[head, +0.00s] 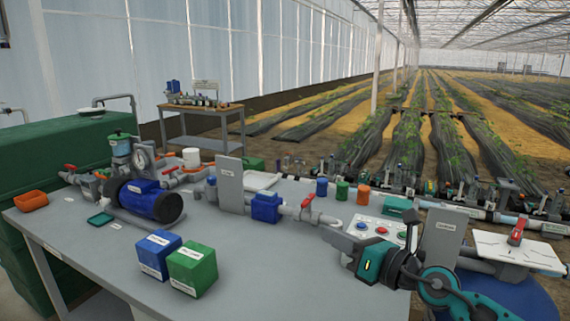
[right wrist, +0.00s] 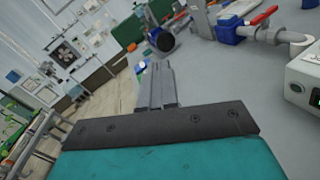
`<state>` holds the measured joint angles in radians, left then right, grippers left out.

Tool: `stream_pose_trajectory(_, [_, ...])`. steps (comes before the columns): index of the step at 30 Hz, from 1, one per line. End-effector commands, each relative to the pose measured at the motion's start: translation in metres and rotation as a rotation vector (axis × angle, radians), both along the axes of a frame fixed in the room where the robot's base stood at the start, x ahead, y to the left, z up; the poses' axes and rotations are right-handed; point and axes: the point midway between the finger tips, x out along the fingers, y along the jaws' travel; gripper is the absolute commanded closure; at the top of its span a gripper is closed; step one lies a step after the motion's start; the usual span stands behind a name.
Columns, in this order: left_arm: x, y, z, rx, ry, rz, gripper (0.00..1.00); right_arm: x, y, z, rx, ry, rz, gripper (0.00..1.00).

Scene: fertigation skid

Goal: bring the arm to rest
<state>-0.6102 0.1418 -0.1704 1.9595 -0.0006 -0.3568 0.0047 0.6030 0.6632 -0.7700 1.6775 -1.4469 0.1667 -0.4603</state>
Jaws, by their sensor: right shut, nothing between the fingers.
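My right gripper (head: 336,238) reaches in from the lower right in the head view, held over the right part of the grey bench (head: 290,270). In the right wrist view its grey fingers (right wrist: 156,84) are together with nothing between them. My right arm is bent, with teal and dark links at the lower right. The gripper is close to the white control box (head: 372,229) with coloured buttons; I cannot tell whether they touch. My left gripper and arm do not show.
A blue box (head: 160,255) and a green box (head: 192,269) stand at the bench's front. A dark blue pump (head: 150,200) and pipes run along the back. A red-handled valve (head: 307,207) is left of the control box. Grey bench surface is free around the boxes.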

Motion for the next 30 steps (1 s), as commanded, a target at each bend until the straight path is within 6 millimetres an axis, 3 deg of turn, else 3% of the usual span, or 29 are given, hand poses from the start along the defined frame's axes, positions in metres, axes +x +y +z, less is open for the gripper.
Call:
stream_pose_trajectory(1, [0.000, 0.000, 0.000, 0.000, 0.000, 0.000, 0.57, -0.013, 0.008, 0.006, 0.195, 0.054, -0.033, 1.00])
stream_pose_trajectory(3, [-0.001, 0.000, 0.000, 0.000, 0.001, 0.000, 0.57, -0.023, 0.003, 0.016, 0.466, 0.138, -0.111, 1.00])
stream_pose_trajectory(7, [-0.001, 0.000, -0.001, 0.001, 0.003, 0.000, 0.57, -0.041, -0.029, 0.010, 0.939, 0.334, -0.307, 1.00])
stream_pose_trajectory(11, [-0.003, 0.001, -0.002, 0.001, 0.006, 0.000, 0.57, -0.068, -0.073, -0.031, 1.356, 0.565, -0.571, 1.00])
stream_pose_trajectory(15, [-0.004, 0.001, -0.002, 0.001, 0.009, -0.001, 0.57, -0.122, -0.108, -0.097, 1.723, 0.829, -0.918, 1.00])
stream_pose_trajectory(18, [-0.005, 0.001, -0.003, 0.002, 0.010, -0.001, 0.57, -0.168, -0.119, -0.136, 1.893, 0.990, -1.153, 1.00])
stream_pose_trajectory(21, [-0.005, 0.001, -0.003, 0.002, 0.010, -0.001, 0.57, -0.209, -0.122, -0.162, 1.994, 1.111, -1.345, 1.00])
stream_pose_trajectory(30, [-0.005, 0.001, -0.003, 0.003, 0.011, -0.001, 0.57, -0.311, -0.112, -0.197, 2.120, 1.374, -1.794, 1.00])
